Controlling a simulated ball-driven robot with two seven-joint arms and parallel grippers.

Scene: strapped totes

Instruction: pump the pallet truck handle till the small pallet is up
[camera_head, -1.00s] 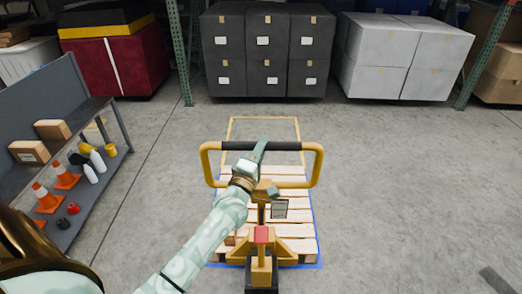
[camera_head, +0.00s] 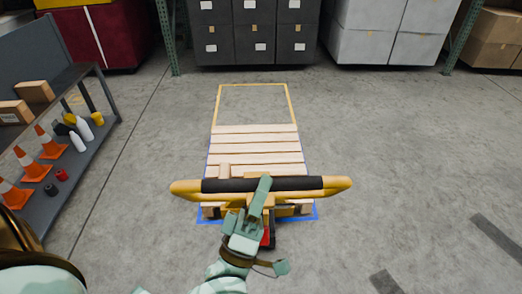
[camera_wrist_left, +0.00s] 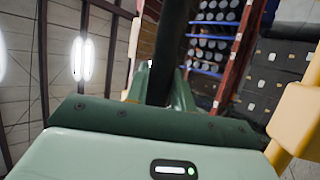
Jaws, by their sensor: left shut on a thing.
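The pallet truck handle (camera_head: 310,185) is a yellow loop with a black grip bar, low in the head view and tilted toward me. My left gripper (camera_head: 261,187) is shut on the black grip near its middle. In the left wrist view the dark grip (camera_wrist_left: 168,55) runs between the fingers of the left gripper (camera_wrist_left: 165,85), with yellow handle parts at the sides. The small wooden pallet (camera_head: 256,145) lies beyond the handle, inside a blue floor outline; the handle and my arm hide its near end. I cannot tell its height off the floor. My right gripper is not in view.
A yellow floor outline (camera_head: 252,87) lies beyond the pallet. A grey shelf (camera_head: 95,150) with cones, bottles and boxes stands at the left. Dark totes (camera_head: 255,30) and light grey totes (camera_head: 380,40) stand at the back. The floor right of the pallet is clear.

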